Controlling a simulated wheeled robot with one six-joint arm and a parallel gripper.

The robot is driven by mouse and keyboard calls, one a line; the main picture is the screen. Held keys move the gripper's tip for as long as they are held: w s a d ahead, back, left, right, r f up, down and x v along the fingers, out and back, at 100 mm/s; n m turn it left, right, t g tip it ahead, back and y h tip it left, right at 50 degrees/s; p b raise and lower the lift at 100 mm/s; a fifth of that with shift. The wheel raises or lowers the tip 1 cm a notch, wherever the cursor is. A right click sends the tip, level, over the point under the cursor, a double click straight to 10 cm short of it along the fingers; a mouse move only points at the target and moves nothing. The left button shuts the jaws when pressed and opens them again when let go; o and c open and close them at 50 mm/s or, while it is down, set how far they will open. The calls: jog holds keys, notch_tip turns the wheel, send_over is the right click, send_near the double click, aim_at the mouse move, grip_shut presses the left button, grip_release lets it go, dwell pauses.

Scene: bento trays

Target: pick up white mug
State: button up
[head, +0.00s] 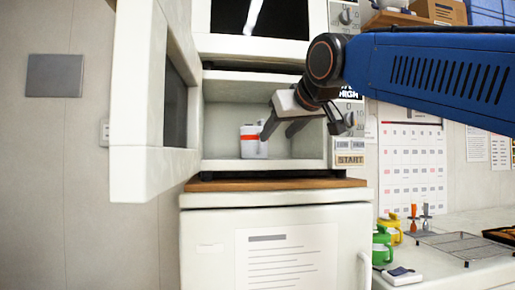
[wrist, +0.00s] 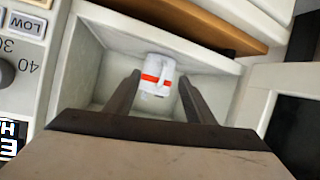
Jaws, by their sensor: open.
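The white mug (head: 253,146) with a red band stands inside the open lower microwave (head: 222,118), on its floor left of the middle. In the wrist view the mug (wrist: 158,76) shows with its handle toward the camera, beyond and between the fingertips. My gripper (head: 277,130) reaches into the microwave opening from the right, and its fingers overlap the mug's right edge in the head view. In the wrist view my gripper (wrist: 160,82) is open, one finger on each side of the mug. I cannot tell if a finger touches it.
The microwave door (head: 140,110) hangs open at the left. A second microwave (head: 262,20) sits above. A wooden board (head: 275,184) lies under the lower one, on a white cabinet (head: 280,235). A green mug (head: 382,246), a yellow mug (head: 391,229) and a wire rack (head: 462,246) are on the right counter.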

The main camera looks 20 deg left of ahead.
aim_at(256, 144)
jog(key=shift+s+a+x, duration=0.1)
jog(key=shift+x, duration=2.7)
jog(key=shift+s+a+x, duration=0.1)
jog(key=shift+a+x, duration=0.05)
jog(key=shift+x, duration=2.7)
jog(key=shift+s, duration=0.1)
grip_shut()
jog(key=shift+r, duration=0.1)
